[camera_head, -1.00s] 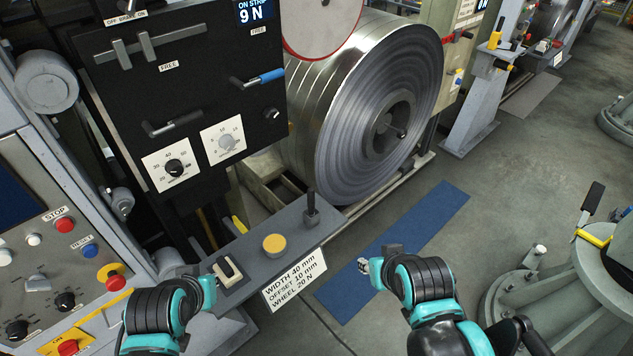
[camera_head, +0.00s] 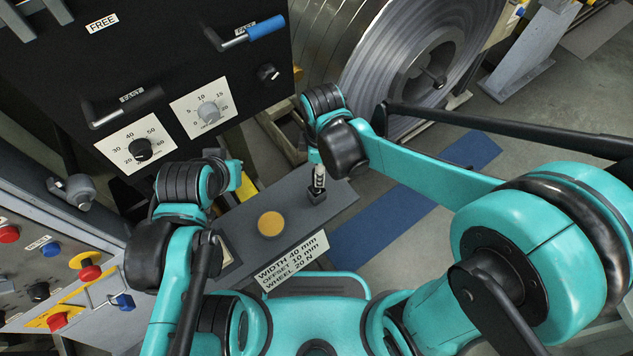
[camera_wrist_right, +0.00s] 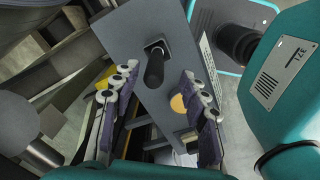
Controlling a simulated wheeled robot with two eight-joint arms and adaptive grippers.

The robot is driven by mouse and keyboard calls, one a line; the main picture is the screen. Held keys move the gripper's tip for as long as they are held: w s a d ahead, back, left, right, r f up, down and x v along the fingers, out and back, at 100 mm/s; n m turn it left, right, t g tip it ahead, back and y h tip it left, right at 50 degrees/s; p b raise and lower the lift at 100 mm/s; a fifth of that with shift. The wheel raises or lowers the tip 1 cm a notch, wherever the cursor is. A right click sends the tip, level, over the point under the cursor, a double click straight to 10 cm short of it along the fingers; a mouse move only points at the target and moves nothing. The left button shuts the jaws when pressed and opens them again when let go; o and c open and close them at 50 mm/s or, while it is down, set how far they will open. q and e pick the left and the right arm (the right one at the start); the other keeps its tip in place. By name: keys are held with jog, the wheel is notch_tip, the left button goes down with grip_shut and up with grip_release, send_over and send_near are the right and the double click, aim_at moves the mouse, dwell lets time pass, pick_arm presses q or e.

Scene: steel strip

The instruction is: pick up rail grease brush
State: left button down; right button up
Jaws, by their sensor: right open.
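An upright black handle (camera_wrist_right: 154,66), which I take to be the rail grease brush, stands in a dark square holder at the end of the grey shelf (camera_wrist_right: 130,28). Only the handle shows; any bristles are hidden. In the head view the handle is mostly hidden behind my right gripper (camera_head: 318,178), above the holder (camera_head: 316,196). In the right wrist view my right gripper (camera_wrist_right: 160,82) is open, its two padded fingers apart, with the handle between and beyond the fingertips. I cannot tell whether they touch. My left gripper (camera_head: 235,176) is at the shelf's left; its fingers cannot be made out.
The shelf also carries a yellow round button (camera_head: 271,224) and a label plate (camera_head: 292,262). A black panel with dials (camera_head: 140,148) stands behind left, a large steel coil (camera_head: 425,70) behind right. A control desk (camera_head: 20,285) is left. A blue mat (camera_head: 370,228) lies on the floor.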

jog(key=shift+w+a+f, duration=0.1)
jog(key=shift+a+f, duration=0.05)
jog(key=shift+f, duration=0.25)
jog(key=f+b, duration=0.1)
jog(key=f, duration=0.1)
jog(key=f+b, duration=0.1)
jog(key=f, duration=0.2)
jog(key=f+b, duration=0.2)
jog(key=shift+w+a+f, duration=0.2)
jog(key=shift+w+f, duration=0.1)
jog(key=shift+w, duration=0.05)
jog(key=shift+r, duration=0.1)
grip_shut()
